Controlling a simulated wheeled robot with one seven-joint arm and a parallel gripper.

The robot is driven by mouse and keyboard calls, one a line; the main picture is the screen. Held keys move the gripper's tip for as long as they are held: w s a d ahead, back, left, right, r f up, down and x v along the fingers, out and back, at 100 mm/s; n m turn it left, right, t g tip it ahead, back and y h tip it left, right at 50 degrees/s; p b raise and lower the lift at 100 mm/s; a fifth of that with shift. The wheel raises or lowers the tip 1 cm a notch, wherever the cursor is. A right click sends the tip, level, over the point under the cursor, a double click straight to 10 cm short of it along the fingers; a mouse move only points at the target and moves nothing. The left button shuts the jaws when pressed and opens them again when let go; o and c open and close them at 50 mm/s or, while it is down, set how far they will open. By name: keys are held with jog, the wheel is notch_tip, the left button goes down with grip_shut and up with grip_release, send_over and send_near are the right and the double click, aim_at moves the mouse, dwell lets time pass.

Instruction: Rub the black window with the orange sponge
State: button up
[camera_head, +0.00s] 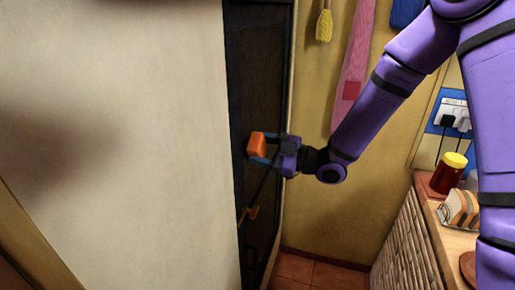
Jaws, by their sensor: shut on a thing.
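The orange sponge (257,144) is held at the middle of the view, in front of the dark panel. My gripper (262,149) is shut on it, with the jaws coming in from the right. The black window (262,60) is a tall, narrow dark panel behind the sponge, and its left part is hidden by a pale wall. I cannot tell whether the sponge touches the black surface or is a little apart from it.
A large pale wall (120,130) fills the left side. A yellow brush (324,25) hangs on the back wall. Tiled floor (312,270) shows below.

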jog(key=shift+r+v, duration=0.15)
jog(key=shift+v, duration=1)
jog(key=shift+r+v, duration=0.15)
jog(key=shift+v, duration=0.95)
jog(key=shift+s, duration=0.2)
jog(key=shift+v, duration=1.45)
